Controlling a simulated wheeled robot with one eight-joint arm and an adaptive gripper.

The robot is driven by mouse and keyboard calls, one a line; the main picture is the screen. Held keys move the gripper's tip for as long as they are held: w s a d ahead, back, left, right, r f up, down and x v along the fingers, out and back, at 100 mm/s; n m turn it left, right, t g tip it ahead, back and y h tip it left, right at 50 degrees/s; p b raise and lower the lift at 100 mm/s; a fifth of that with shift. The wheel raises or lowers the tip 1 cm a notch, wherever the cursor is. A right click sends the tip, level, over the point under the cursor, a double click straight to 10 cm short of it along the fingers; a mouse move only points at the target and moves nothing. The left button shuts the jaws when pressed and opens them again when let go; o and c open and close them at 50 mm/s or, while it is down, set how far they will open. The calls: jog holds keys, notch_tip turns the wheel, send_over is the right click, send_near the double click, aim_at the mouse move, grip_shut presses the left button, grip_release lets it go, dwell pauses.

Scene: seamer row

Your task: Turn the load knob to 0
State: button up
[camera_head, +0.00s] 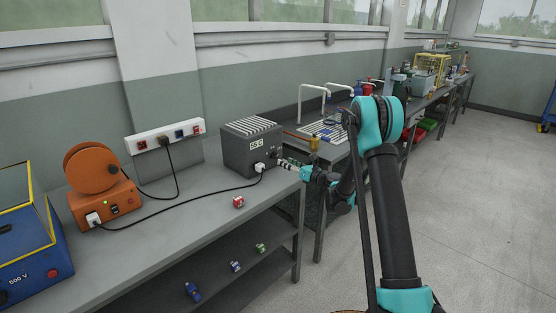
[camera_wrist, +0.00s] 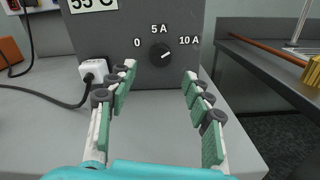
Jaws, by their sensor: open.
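The load knob (camera_wrist: 158,54) is a round black knob on the front of a dark grey box (camera_head: 240,150). White marks 0, 5 A and 10 A stand around it. Its small light pointer mark appears to face right and slightly up, toward 10 A. In the wrist view my gripper (camera_wrist: 158,76) is open, its green-padded fingers spread to the left and right below the knob, with nothing between them. Contact with the knob is not seen.
A white plug (camera_wrist: 93,70) with a black cable sits on the box front, close to my left finger. An orange device (camera_head: 105,200), a wall socket strip (camera_head: 165,138) and a red-and-white cube (camera_head: 238,202) are nearby. The bench ends right of the box.

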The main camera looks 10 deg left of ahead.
aim_at(276, 157)
jog(key=shift+x, duration=3.15)
jog(key=c, duration=1.2)
